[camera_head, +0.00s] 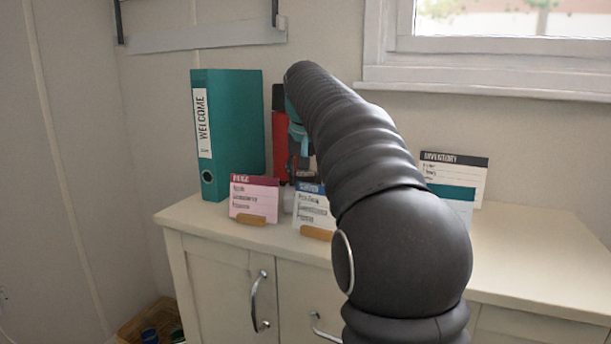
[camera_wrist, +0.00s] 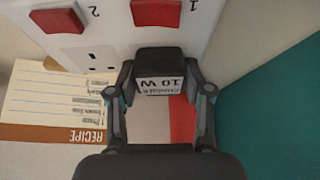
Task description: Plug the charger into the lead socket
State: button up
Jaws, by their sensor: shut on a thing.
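A white socket block (camera_wrist: 112,38) with red switches numbered 1 and 2 is just beyond the charger. The slots (camera_wrist: 90,58) below switch 2 are bare. The charger covers the area below switch 1, so the slots there are hidden. I cannot tell whether the charger touches the socket face. In the head view my arm hides the socket and most of my gripper (camera_head: 298,150).
A teal WELCOME binder (camera_head: 229,130) stands left of my gripper; a red object (camera_head: 280,135) is beside it. Cards (camera_head: 254,197) on wooden stands are in front, and an inventory card (camera_head: 468,172) is right. The cabinet top (camera_head: 545,250) is clear at right.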

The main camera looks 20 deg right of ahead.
jog(key=o, duration=1.2)
jog(key=shift+f, duration=0.65)
jog(key=shift+r, duration=0.1)
jog(key=shift+r, duration=0.25)
jog(key=shift+s+r, duration=0.15)
jog(key=shift+r, duration=0.25)
jog(key=v, duration=1.1)
